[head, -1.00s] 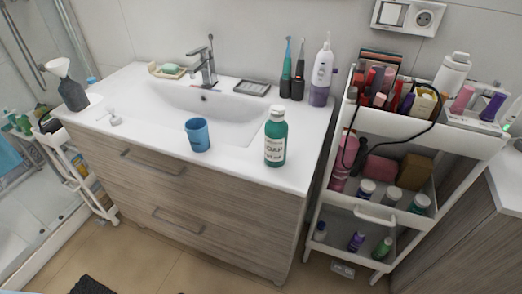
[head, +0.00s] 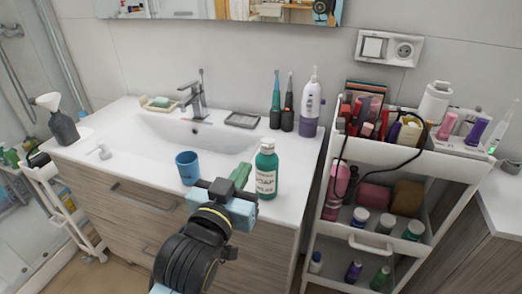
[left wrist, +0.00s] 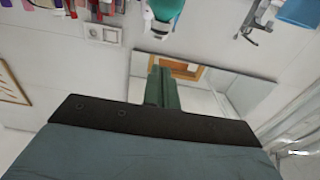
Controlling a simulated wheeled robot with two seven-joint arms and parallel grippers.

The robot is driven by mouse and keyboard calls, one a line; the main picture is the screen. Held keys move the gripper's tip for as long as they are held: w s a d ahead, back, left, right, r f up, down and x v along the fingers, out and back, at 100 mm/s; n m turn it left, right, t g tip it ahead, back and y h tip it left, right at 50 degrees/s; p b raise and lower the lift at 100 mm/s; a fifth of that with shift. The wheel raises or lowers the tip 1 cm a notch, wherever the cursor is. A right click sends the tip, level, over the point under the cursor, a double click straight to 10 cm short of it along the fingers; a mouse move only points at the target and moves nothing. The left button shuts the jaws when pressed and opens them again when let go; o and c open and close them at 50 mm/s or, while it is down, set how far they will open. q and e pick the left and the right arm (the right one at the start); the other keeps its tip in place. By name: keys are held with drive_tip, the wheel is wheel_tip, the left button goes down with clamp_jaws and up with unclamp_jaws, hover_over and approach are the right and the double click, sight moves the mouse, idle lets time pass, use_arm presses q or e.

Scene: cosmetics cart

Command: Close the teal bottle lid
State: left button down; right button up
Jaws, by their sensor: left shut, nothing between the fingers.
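The teal bottle (head: 266,172) stands upright near the front right of the white washbasin counter, with a white label and a pale lid (head: 267,145) on top. I cannot tell whether the lid is fully seated. My left gripper (head: 241,172) is at the counter's front, just left of the bottle and apart from it as far as I can see. Its green fingers are shut and empty. In the left wrist view, which is upside down, the fingers (left wrist: 161,86) are together, and the bottle (left wrist: 166,8) shows partly at the top edge. My right gripper is not in view.
A blue cup (head: 187,168) stands left of the gripper. Electric toothbrushes (head: 282,104) and a white-purple bottle (head: 310,104) stand behind the teal bottle. A crowded white cart (head: 372,248) is at the right. The basin (head: 180,138) is empty.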

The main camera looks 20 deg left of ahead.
use_arm(q)
wheel_tip(320, 180, up, 3)
drive_tip(key=t, duration=0.1)
drive_tip(key=r, duration=0.1)
hover_over(267, 143)
drive_tip(key=s, duration=0.2)
drive_tip(key=f, duration=0.2)
drive_tip(key=s+f, duration=0.1)
drive_tip(key=f, duration=0.1)
drive_tip(key=shift+a+b, duration=0.25)
drive_tip(key=shift+b, duration=0.1)
